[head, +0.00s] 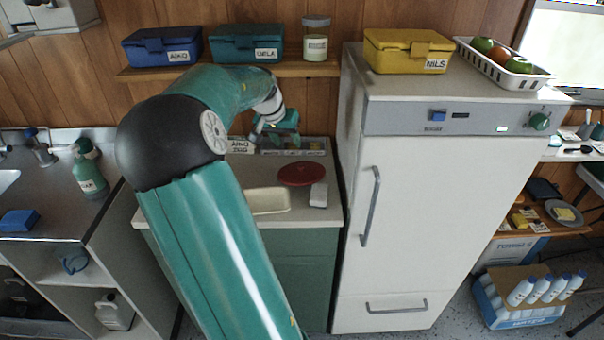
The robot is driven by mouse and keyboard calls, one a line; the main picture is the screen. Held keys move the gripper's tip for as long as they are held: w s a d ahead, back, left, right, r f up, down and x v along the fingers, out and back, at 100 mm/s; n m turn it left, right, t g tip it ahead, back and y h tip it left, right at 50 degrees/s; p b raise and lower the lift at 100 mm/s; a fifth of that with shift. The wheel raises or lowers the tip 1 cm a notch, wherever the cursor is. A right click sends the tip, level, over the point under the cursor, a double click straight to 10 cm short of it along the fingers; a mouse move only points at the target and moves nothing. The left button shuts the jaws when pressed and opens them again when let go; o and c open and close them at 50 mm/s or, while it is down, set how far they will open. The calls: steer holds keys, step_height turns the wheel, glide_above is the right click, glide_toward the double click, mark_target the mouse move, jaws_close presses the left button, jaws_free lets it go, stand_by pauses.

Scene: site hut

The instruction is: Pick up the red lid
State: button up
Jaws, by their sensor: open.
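The red lid (302,174) is a flat round disc lying on the counter between the sink unit and the fridge. It is in plain view, with a white block-like item close to its lower right. My gripper (272,128) is at the end of my teal arm, above the back of the counter, behind the lid and to its left in the picture. It is open and apart from the lid. Its fingertips are small and hard to make out, and I see nothing held in it.
A white block (319,195) and a cream tray (268,201) are near the lid. A labelled rack (292,152) stands behind it. The white fridge (415,190) rises at right. A shelf (290,70) with blue and teal boxes and a jar overhangs the counter.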

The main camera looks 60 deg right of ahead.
glide_toward(301, 166)
steer(key=shift+a+x, duration=0.25)
steer(key=shift+x, duration=4.1)
steer(key=shift+d+r, duration=0.1)
jaws_close()
